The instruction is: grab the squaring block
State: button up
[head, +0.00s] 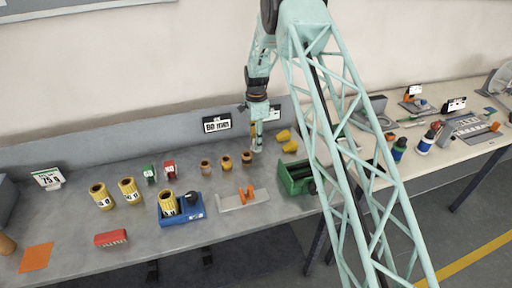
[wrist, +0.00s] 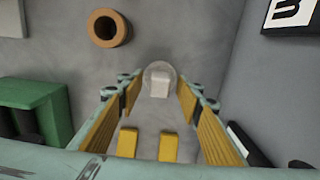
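My gripper (head: 257,138) points down over the grey bench. In the wrist view, its two yellow-padded fingers (wrist: 159,100) are open and spread apart. A small pale block on a round grey base (wrist: 159,82) shows between the fingertips, with clear space on both sides. It looks like the squaring block, though no label on it is readable. In the head view, a pale shape (head: 257,149) shows just below the fingertips. I cannot tell how far above it the fingers are.
An orange-brown ring (wrist: 108,28) stands nearby. A green box (head: 297,178) is close on the right in the head view. A sign (head: 216,124) stands against the back wall. A blue tray (head: 181,217) is farther left.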

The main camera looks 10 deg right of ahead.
jog(key=shift+f, duration=0.25)
dwell(0.4)
jog(key=c, duration=1.1)
